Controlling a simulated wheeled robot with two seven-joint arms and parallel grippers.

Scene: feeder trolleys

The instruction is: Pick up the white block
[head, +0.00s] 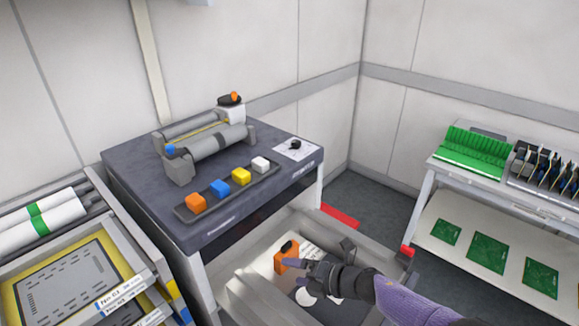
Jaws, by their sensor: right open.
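The white block (261,164) sits at the right end of a dark tray (207,209) on the grey table top. A yellow block (241,176), a blue block (220,188) and an orange block (196,203) stand in a row to its left. My right gripper (318,255) is open, in front of the table and lower in the picture than the white block, clear of it. It is over an open drawer or bin, near an orange item (286,258). My left gripper is not in view.
A grey roller machine (217,142) stands behind the tray. A white card with a black knob (296,148) lies right of the white block. A trolley with green boards (473,152) is at the right. A trolley with white rolls (40,222) is at the left.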

